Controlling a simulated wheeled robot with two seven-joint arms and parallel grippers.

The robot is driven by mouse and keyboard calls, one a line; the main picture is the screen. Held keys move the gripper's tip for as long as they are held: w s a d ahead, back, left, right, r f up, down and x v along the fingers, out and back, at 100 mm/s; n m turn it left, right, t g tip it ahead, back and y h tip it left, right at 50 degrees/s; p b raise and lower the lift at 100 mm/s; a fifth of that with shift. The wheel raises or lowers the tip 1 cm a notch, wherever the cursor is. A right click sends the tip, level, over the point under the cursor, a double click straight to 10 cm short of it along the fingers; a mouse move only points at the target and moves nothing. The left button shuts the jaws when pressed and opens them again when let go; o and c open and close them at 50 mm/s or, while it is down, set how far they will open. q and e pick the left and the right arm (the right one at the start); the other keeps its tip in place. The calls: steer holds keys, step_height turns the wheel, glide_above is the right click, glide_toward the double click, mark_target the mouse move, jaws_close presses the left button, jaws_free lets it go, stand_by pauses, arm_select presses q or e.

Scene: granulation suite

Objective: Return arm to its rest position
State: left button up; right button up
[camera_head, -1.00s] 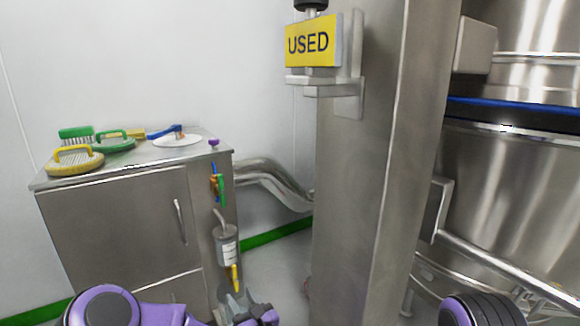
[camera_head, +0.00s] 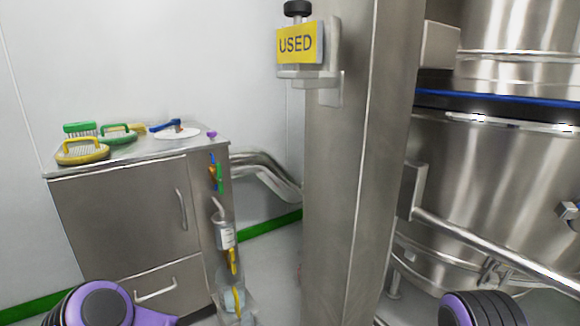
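My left arm (camera_head: 105,305) shows as a purple and dark link at the bottom left. Its gripper is out of view now. My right arm (camera_head: 482,310) shows as a dark ribbed joint with purple at the bottom right. Its gripper is also out of view. Neither arm visibly touches the cabinet or the steel column.
A steel cabinet (camera_head: 125,215) stands at left with green and yellow brushes and a white disc (camera_head: 176,132) on top. A steel column (camera_head: 345,190) bears a yellow USED sign (camera_head: 299,43). A large steel vessel (camera_head: 500,180) fills the right. Floor shows between cabinet and column.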

arm_select(q)
steer(key=s+a+f+m+g+h+b, duration=0.35)
steer(key=s+f+m+g, duration=0.25)
steer(key=s+f+m, duration=0.95)
steer(key=s+a+f+m+g+y+b, duration=0.15)
steer(key=s+a+f+g, duration=0.3)
steer(key=s+a, duration=0.55)
steer(key=s+a+f+m+g+y+b, duration=0.1)
steer(key=s+a+f+m+g+b, duration=0.2)
steer(key=s+a+f, duration=0.55)
arm_select(e)
step_height(320, 180, down, 8)
arm_select(q)
step_height(320, 180, up, 42)
steer(key=s+t+y+p, duration=0.1)
steer(key=p, duration=3.7)
steer(key=shift+d+f, duration=0.2)
steer(key=shift+d, duration=0.2)
arm_select(e)
step_height(320, 180, up, 38)
steer(key=shift+w+d, duration=0.15)
steer(key=shift+w, duration=0.25)
steer(key=shift+r, duration=0.1)
